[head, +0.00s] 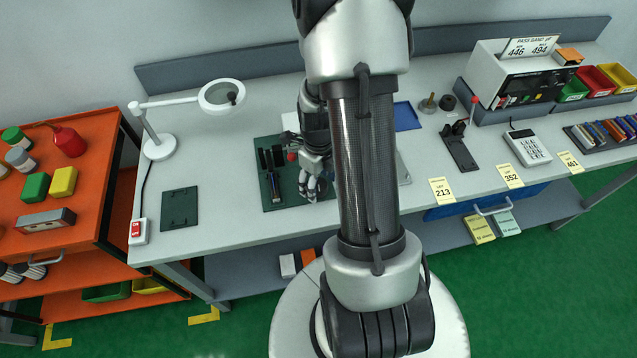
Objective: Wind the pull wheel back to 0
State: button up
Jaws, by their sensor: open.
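A dark green base plate (272,198) lies on the bench left of my arm, with a black fixture (270,165) on it. A small red knob (292,157) shows at the right of that fixture. My gripper (312,190) is open and points down over the right part of the plate. The pull wheel and its scale cannot be made out; my gripper and arm cover the right side of the plate. I cannot tell whether the fingers touch anything.
A magnifier lamp (221,97) stands behind left, and a flat dark green plate (178,207) lies left. A black lever fixture (458,145), a keypad device (527,148) and a white instrument (500,70) stand right. The bench front between the two green plates is clear.

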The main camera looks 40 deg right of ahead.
jog(key=shift+f, duration=0.2)
jog(key=c, duration=1.1)
jog(key=shift+o, duration=0.2)
